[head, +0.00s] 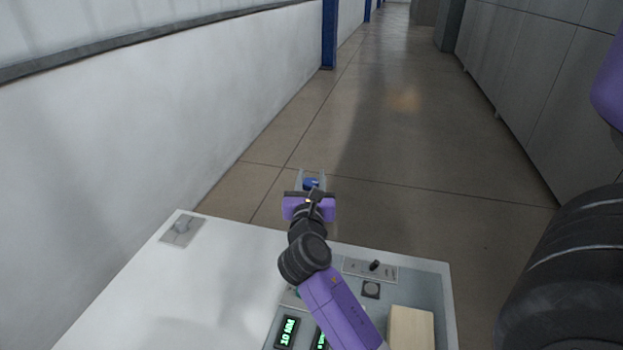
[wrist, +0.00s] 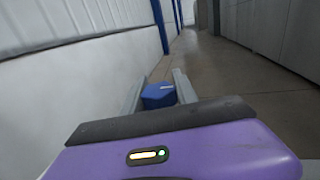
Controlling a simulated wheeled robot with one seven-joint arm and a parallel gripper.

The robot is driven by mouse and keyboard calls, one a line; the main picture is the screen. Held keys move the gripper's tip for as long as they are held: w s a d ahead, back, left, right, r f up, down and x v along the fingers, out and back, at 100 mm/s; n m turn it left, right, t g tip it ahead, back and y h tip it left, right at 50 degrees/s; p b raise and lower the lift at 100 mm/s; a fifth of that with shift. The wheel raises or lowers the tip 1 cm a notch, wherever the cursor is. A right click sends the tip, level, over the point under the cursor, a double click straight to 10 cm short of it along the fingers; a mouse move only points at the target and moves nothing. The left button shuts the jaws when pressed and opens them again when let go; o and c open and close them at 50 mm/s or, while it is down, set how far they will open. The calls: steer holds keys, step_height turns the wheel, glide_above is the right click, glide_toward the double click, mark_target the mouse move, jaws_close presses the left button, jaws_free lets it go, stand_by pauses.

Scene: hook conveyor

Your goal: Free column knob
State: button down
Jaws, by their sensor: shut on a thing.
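My gripper (head: 312,179) is shut on a small blue knob, held between its two grey fingers beyond the far edge of the control desk. In the wrist view the blue knob (wrist: 159,95) has a faceted shape with a small pale mark on top, and a finger lies on each side of it. The knob also shows in the head view (head: 311,184). What is under the knob is hidden by my gripper, so I cannot tell whether it is attached to anything.
The white desk (head: 190,290) carries a switch plate (head: 182,229), a panel with a black lever (head: 374,265), a round button (head: 371,289), a beige block (head: 411,328) and green-lit displays (head: 287,332). A white wall stands left, grey cabinets right. The floor (head: 420,150) between is clear.

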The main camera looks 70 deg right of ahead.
mark_target(311, 185)
steer(key=shift+p, duration=0.3)
steer(key=shift+r+n+t+p, duration=0.1)
steer(key=shift+n+t+p, duration=0.25)
steer(key=shift+t, duration=0.15)
steer(key=n+t+p, duration=0.1)
steer(key=t+y+p, duration=0.1)
steer(key=shift+w+a+n+t, duration=0.15)
steer(key=shift+w+n+t, duration=0.1)
steer(key=shift+n+t, duration=0.1)
steer(key=a+n+g+y+b, duration=0.1)
steer(key=n+y+b, duration=0.7)
steer(key=y, duration=0.3)
steer(key=a+n+g+y+b, duration=0.2)
steer(key=n+y+b, duration=0.7)
steer(key=n+y, duration=0.1)
steer(key=a+n+g+y+b, duration=0.1)
steer(key=n+g+y+b, duration=0.1)
steer(key=n+y+b, duration=0.6)
steer(key=shift+s+a+f+n+y, duration=0.15)
steer(key=shift+n+y, duration=0.1)
steer(key=shift+y, duration=0.55)
steer(key=shift+s+a+f+n+y, duration=0.1)
steer(key=shift+n+y, duration=0.2)
steer(key=shift+y, duration=0.5)
steer(key=shift+s+a+f+n+y, duration=0.15)
steer(key=shift+n+y, duration=0.1)
steer(key=shift+y, duration=0.55)
steer(key=shift+r+g, duration=0.15)
steer(key=shift+g, duration=0.1)
